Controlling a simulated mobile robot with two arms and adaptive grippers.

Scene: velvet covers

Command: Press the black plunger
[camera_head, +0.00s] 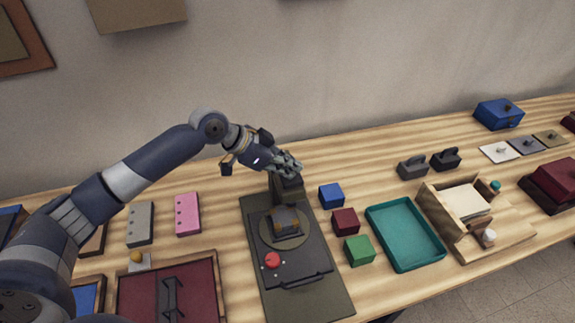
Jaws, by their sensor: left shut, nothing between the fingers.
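My left gripper (289,164) is shut and empty. It is over the top of a dark post (287,189) at the back of a dark stand (317,291). The black plunger cannot be told apart for certain; the black part at the post's top is partly covered by my gripper. I cannot tell whether the fingertips touch it. On the stand, a grey and brown block (285,219) sits on a round plate (268,235), with a red knob (272,260) in front. My right gripper is out of view.
Blue (331,195), dark red (345,221) and green (359,249) cubes stand right of the stand, beside a teal tray (405,234). A dark red lidded box (195,290) is at its left. Pink (188,214) and grey (140,223) blocks lie further left.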

